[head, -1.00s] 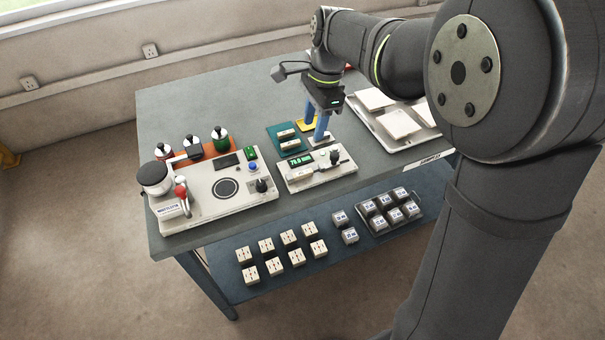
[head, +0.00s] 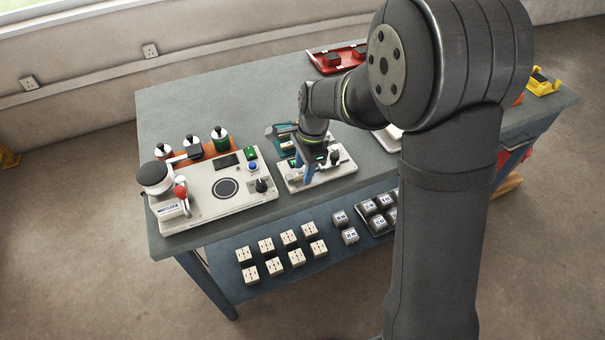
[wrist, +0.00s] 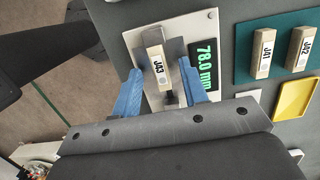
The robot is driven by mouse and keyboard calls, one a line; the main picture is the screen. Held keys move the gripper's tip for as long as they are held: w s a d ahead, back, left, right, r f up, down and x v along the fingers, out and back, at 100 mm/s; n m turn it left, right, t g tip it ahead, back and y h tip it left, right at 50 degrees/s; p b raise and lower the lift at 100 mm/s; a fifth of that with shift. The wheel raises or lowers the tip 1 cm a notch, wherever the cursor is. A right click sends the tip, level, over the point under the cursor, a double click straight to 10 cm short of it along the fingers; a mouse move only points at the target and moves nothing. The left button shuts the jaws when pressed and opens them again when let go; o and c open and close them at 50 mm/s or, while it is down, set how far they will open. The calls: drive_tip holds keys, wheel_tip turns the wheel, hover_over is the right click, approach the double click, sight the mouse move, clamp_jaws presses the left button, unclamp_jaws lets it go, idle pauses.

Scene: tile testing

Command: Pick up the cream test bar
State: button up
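A cream bar labelled JA3 (wrist: 153,38) sits on the white measuring plate (wrist: 204,22), beside a green display reading 78.0 mm (wrist: 204,68). My gripper (wrist: 160,68) has its two blue fingers on either side of this bar, with gaps visible between fingers and bar. Two similar bars, JA1 (wrist: 264,52) and JA2 (wrist: 299,48), lie on a teal mat (wrist: 243,60) to the right. In the head view my gripper (head: 308,172) is low over the measuring plate (head: 342,171); the JA3 bar is hidden there by my wrist.
A larger white tester (head: 222,205) stands left of the plate, with bottles (head: 220,140) behind it. A yellow tray (wrist: 296,97) lies by the teal mat. A red tray (head: 322,67) is at the back. Labelled blocks (head: 289,237) are on the lower shelf.

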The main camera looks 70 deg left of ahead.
drive_tip(key=shift+f, duration=0.25)
clamp_jaws()
drive_tip(key=shift+r, duration=0.15)
